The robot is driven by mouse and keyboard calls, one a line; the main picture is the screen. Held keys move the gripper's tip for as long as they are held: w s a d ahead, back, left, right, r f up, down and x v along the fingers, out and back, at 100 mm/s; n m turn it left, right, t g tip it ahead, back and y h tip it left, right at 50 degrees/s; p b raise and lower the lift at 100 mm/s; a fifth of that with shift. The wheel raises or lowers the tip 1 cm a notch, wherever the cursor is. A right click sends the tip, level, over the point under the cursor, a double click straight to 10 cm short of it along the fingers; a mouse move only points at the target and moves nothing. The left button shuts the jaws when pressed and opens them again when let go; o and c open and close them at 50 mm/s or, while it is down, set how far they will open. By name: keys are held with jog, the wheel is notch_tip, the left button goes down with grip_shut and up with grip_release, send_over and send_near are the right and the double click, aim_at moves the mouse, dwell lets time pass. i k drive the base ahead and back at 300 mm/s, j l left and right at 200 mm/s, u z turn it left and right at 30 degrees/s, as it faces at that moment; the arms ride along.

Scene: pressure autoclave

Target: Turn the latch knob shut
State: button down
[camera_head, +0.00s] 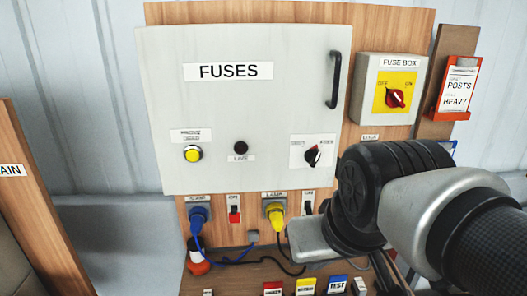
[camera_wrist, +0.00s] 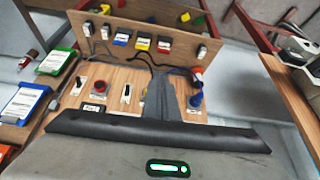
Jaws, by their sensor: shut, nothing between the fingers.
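A black rotary knob (camera_head: 313,155) with a red mark sits on a white labelled plate at the lower right of the large grey FUSES door (camera_head: 240,110); its small lettering is unreadable. I take it for the latch knob, though no label confirms this. The door looks flush with its board. My gripper (camera_wrist: 166,82) is shut and empty in the wrist view, pointing toward the lower wooden panel. In the head view, its grey body (camera_head: 308,240) shows below the knob, apart from it; the fingertips are hidden there.
A grey FUSE BOX (camera_head: 366,107) with a red knob (camera_head: 395,98) is at the right. Blue (camera_head: 198,216) and yellow plugs (camera_head: 275,213) with loose cables hang below the door. A black handle (camera_head: 334,80) sticks out from the door. Several coloured switches line the low shelf.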

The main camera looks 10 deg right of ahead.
aim_at(312, 156)
jog(key=z, duration=0.3)
jog(key=k+j+z, duration=0.1)
jog(key=j+z, duration=0.2)
jog(key=z, duration=0.15)
jog(key=k+j+z, duration=0.15)
jog(key=j+z, duration=0.15)
jog(key=z, duration=0.2)
